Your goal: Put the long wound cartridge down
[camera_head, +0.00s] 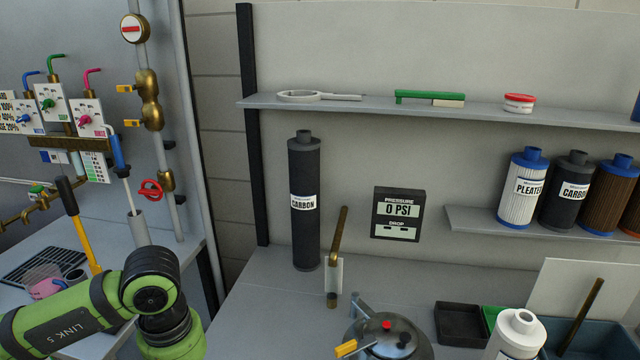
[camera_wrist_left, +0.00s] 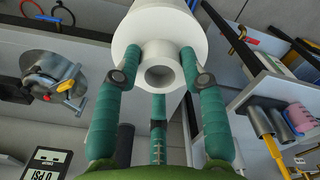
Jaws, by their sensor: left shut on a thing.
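A white cartridge (camera_wrist_left: 160,32), a cylinder with a short hollow neck facing the camera, is in the left wrist view. My left gripper (camera_wrist_left: 160,78) is shut on it, its teal fingers around the neck end. The far end of the cartridge is out of frame, so its full length and any winding are hidden. In the head view my left arm reaches in at lower left, but its gripper and the held cartridge are out of sight. My right gripper is in neither view.
A black carbon cartridge (camera_head: 304,220) stands upright on the bench (camera_head: 255,300). A grey housing lid (camera_head: 385,335), a black tray (camera_head: 460,325) and another white cartridge (camera_head: 518,335) are at the front. Several labelled cartridges stand on the lower shelf (camera_head: 475,222).

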